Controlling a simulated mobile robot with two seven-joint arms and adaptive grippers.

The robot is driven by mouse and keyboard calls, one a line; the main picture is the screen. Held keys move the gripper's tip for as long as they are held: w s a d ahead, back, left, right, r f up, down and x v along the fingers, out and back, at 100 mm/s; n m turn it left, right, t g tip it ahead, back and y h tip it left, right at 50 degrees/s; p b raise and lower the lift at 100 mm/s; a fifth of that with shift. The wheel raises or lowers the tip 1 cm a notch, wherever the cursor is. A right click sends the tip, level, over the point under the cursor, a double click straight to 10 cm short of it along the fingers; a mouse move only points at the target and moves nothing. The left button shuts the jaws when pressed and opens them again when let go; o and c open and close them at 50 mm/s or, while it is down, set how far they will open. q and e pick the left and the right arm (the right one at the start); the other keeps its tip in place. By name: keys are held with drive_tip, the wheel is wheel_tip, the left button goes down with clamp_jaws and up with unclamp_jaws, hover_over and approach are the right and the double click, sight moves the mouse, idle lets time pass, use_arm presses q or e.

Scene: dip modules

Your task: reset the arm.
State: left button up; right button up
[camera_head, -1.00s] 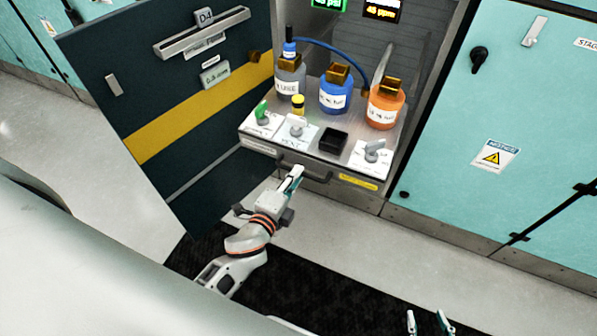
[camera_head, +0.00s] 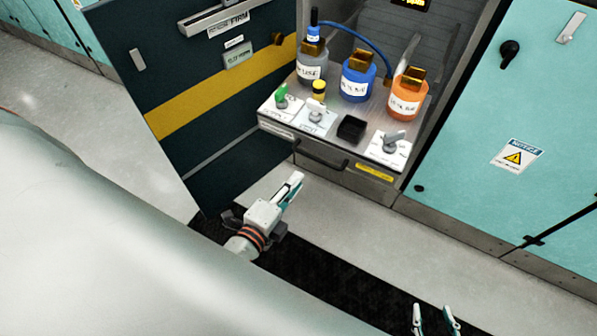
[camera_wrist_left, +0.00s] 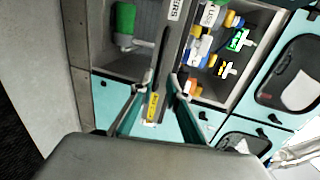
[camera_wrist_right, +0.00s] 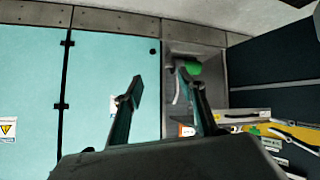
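My left gripper (camera_head: 292,187) is in front of and below the pull-out shelf (camera_head: 345,165), apart from it. Its teal fingers stand apart in the left wrist view (camera_wrist_left: 160,88), with nothing between them. My right gripper (camera_head: 435,318) is at the bottom edge of the head view, over the floor. Its fingers are spread and empty in the right wrist view (camera_wrist_right: 160,85).
The shelf holds a grey bottle (camera_head: 311,70), a blue bottle (camera_head: 358,82), an orange bottle (camera_head: 406,102) and switch knobs. A dark door (camera_head: 190,70) stands open at left. Teal cabinets (camera_head: 480,130) stand at right. Floor in front is clear.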

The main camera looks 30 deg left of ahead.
drive_tip(key=shift+r, duration=0.1)
use_arm(q)
drive_tip(key=s+f+n+g+h+p, duration=0.2)
drive_tip(key=s+f+n+g+p, duration=0.3)
drive_tip(key=s+n, duration=0.6)
drive_tip(key=d+n+p, duration=0.1)
drive_tip(key=n, duration=0.2)
drive_tip(key=shift+s+f+p, duration=0.35)
drive_tip(key=shift+s+p, duration=0.05)
use_arm(e)
drive_tip(key=shift+m, duration=0.3)
drive_tip(key=r, duration=0.1)
drive_tip(key=a+r, duration=0.1)
drive_tip(key=r, duration=0.2)
drive_tip(key=shift+s+a+r, duration=0.2)
drive_tip(key=shift+s+a, duration=0.1)
drive_tip(key=shift+s, duration=0.05)
drive_tip(key=shift+w+d+r, duration=0.1)
drive_tip(key=shift+w+r, duration=0.15)
drive_tip(key=shift+r, duration=0.1)
drive_tip(key=shift+s+f, duration=0.1)
drive_tip(key=shift+f, duration=0.15)
drive_tip(key=shift+r, duration=0.2)
